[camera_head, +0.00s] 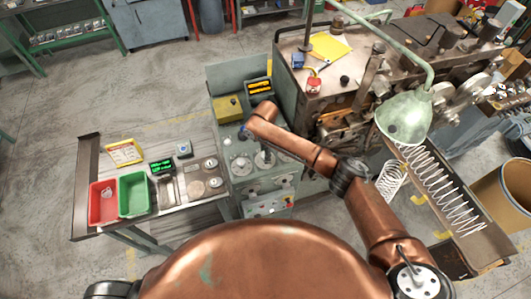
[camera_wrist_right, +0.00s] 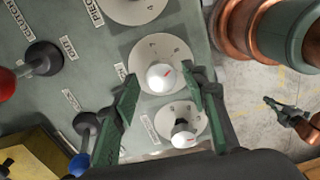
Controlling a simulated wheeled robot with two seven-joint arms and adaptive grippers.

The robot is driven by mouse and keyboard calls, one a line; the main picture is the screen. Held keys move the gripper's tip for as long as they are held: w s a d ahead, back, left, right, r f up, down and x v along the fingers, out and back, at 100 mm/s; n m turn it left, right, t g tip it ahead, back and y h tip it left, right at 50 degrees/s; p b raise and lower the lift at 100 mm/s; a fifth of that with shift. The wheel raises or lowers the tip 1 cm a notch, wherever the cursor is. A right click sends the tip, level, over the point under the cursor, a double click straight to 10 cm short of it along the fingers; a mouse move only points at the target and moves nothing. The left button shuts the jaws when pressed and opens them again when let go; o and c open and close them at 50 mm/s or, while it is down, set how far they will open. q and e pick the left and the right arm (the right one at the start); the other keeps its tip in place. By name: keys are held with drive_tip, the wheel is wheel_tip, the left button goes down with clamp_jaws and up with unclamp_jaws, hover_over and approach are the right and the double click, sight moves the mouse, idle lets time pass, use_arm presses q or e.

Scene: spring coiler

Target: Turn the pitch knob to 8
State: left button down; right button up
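The control panel (camera_head: 262,186) stands left of the machine in the head view, with several dials. In the head view my right arm hides this gripper. A dark gripper, probably my left (camera_wrist_right: 287,113), shows at the right edge of the right wrist view; its opening is unclear.
A second white knob (camera_wrist_right: 184,136) sits close beside the gripped-side dial. A red-ended lever (camera_wrist_right: 40,60) and a blue-ended lever (camera_wrist_right: 83,140) stick out nearby. A yellow box (camera_head: 228,108) is on the panel. A red bin (camera_head: 103,202) and green bin (camera_head: 134,193) stand on the left table.

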drive_tip(key=shift+r, duration=0.1)
wheel_tip(320, 180, up, 12)
idle(0.6)
idle(0.4)
